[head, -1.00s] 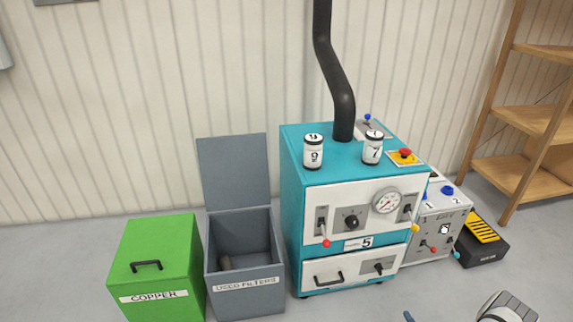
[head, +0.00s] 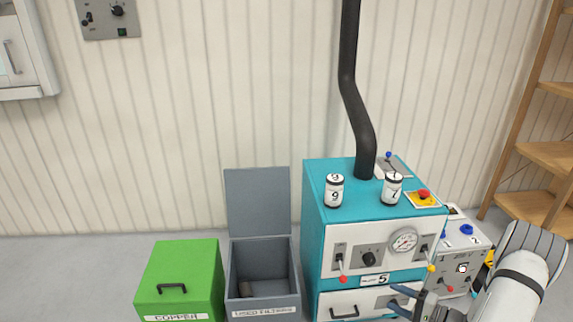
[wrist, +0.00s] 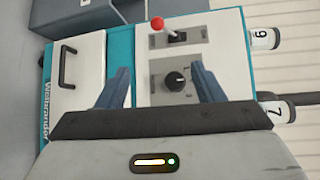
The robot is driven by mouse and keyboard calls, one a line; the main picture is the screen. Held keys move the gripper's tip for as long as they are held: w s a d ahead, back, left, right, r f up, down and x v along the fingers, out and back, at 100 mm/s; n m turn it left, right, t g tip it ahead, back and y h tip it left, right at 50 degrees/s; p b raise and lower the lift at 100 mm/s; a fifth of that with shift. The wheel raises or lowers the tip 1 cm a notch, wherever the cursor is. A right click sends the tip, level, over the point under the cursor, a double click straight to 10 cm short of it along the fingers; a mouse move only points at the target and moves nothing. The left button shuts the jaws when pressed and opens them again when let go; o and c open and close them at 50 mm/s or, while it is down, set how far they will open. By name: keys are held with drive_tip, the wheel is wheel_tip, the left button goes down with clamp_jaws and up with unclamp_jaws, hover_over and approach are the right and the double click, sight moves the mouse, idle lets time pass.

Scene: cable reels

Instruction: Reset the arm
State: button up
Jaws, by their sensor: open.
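My gripper (head: 402,302) is at the lower right of the head view, in front of the lower part of the teal and white machine (head: 312,235). Its two blue fingers are apart with nothing between them. In the wrist view my gripper (wrist: 158,88) is also open and empty, facing the machine's white front. That front shows sideways there, with a red-tipped lever (wrist: 158,25), a black knob (wrist: 177,81) and a drawer handle (wrist: 67,56). I cannot tell how far the fingertips are from the panel.
A grey control box (head: 476,256) and wooden shelves (head: 545,155) are right.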

drive_tip(key=s+a+r+n+g+h+p, duration=0.1)
drive_tip(key=s+a+r+n+g+p, duration=0.25)
drive_tip(key=r, duration=0.65)
drive_tip(key=s+a+r+n+g+h+p, duration=0.1)
drive_tip(key=a+r+g+p, duration=0.25)
drive_tip(key=a+r, duration=0.45)
drive_tip(key=s+a+r+n+g+p, duration=0.2)
drive_tip(key=a+r+g, duration=0.2)
drive_tip(key=r, duration=0.7)
drive_tip(key=s+a+r+n+t+h+p, duration=0.1)
drive_tip(key=s+r+h+p, duration=0.4)
drive_tip(key=r, duration=0.6)
drive_tip(key=s+a+r+n+t+h+p, duration=0.1)
drive_tip(key=s+r+h+p, duration=0.4)
drive_tip(key=r, duration=0.7)
drive_tip(key=s+a+n+p, duration=0.1)
drive_tip(key=s+a+p, duration=0.1)
drive_tip(key=s, duration=0.2)
drive_tip(key=shift+s+r+t, duration=0.15)
drive_tip(key=shift+r+t, duration=0.05)
drive_tip(key=shift+t, duration=0.2)
